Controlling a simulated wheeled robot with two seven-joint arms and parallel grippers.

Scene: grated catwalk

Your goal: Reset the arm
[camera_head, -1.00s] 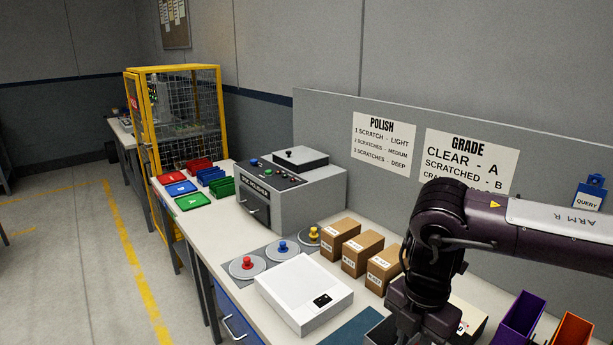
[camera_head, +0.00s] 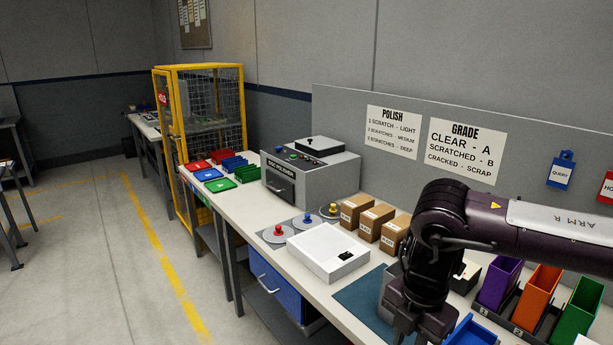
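My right arm (camera_head: 480,230), dark purple with a white panel marked "ARM R", comes in from the right edge and bends down over the right part of the workbench (camera_head: 225,215). Its forearm hangs down in front of the bins, and its gripper fingers are not visible at the bottom of the picture. My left arm and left gripper are not in view.
On the bench stand a grey machine (camera_head: 312,175), a white box (camera_head: 328,252), brown cartons (camera_head: 374,220), red (camera_head: 278,231), blue (camera_head: 305,219) and yellow (camera_head: 333,209) knobs, and purple (camera_head: 500,281), orange (camera_head: 536,297) and green (camera_head: 580,312) bins.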

